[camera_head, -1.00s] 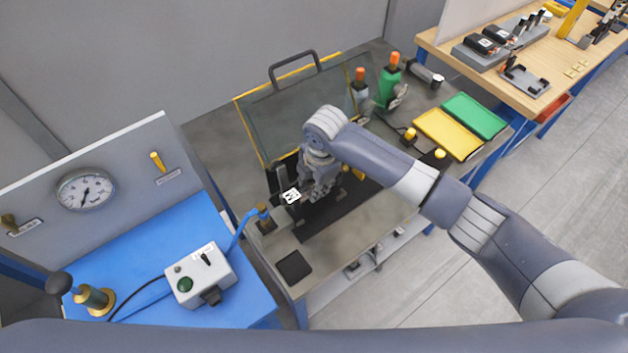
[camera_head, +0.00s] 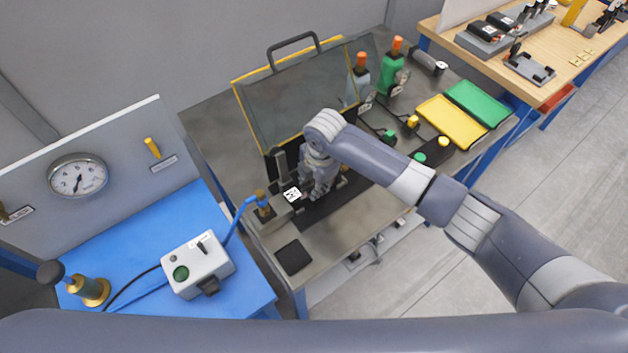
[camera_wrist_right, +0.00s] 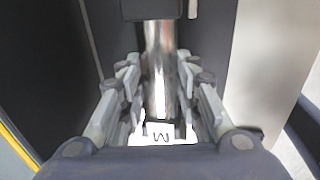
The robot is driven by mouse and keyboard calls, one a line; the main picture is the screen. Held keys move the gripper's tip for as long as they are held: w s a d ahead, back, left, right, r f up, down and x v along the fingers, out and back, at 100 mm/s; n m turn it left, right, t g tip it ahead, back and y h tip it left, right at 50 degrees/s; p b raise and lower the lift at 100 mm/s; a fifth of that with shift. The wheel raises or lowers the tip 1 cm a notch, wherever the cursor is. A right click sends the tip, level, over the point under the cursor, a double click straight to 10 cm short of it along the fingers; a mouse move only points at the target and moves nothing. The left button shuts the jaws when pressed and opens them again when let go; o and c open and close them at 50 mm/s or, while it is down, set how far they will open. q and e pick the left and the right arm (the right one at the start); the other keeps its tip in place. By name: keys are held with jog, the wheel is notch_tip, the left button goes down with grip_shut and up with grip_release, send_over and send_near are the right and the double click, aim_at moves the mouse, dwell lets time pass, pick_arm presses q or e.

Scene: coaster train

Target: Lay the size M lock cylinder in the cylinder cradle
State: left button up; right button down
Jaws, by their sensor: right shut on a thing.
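My right gripper (camera_head: 316,192) is over the dark strip on the grey bench. In the right wrist view the fingers (camera_wrist_right: 160,100) are shut on a shiny metal cylinder (camera_wrist_right: 160,65). A white label (camera_wrist_right: 160,133) with an M shows at its near end. In the head view the gripper hides most of the cylinder; a white tag (camera_head: 292,194) shows at its left side. A dark block (camera_wrist_right: 160,9) is at the cylinder's far end; I cannot tell whether they touch. I cannot clearly make out the cradle. My left gripper is not in view.
A tilted clear guard (camera_head: 300,100) with yellow edging stands behind the gripper. Yellow (camera_head: 450,121) and green (camera_head: 478,104) trays lie to the right. A blue hose (camera_head: 238,228) is at the left.

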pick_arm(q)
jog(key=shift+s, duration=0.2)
pick_arm(e)
jog(key=shift+w+a+r, duration=0.1)
jog(key=shift+r, duration=0.05)
jog(key=c, duration=1.1)
grip_release()
jog(key=shift+s+f, duration=0.25)
jog(key=shift+s, duration=0.05)
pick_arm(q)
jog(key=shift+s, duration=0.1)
pick_arm(e)
notch_tip(320, 180, up, 12)
jog(key=s+d, duration=0.1)
jog(key=shift+s+d+r, duration=0.15)
